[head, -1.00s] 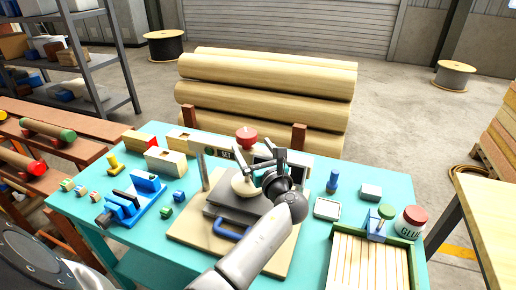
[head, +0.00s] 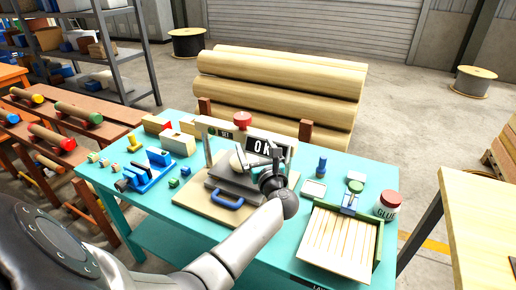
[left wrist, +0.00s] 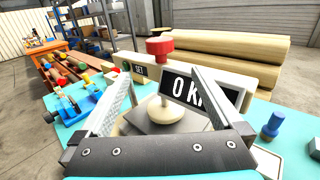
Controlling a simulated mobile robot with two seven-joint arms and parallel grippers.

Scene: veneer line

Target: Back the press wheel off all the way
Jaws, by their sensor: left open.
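The press (head: 212,205) stands on the teal table, with a wooden base, grey plates and a blue handle in front. Its red wheel (head: 242,118) sits on top of the pale crossbeam; it also shows upright in the left wrist view (left wrist: 159,47). A cream round disc (left wrist: 160,112) hangs below, over or on the grey plate; contact is unclear. A display (head: 264,147) reads 0, its unit partly hidden by a finger. My left gripper (head: 260,156) is open and empty in front of the crossbeam, lower than the wheel and apart from it. My right gripper is out of view.
A blue clamp fixture (head: 148,171) and small blocks lie left of the press. A slatted green tray (head: 376,243), a glue jar (head: 387,205) and a blue peg (head: 321,167) stand right. Large logs (head: 281,88) lie behind. Space above the wheel looks clear.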

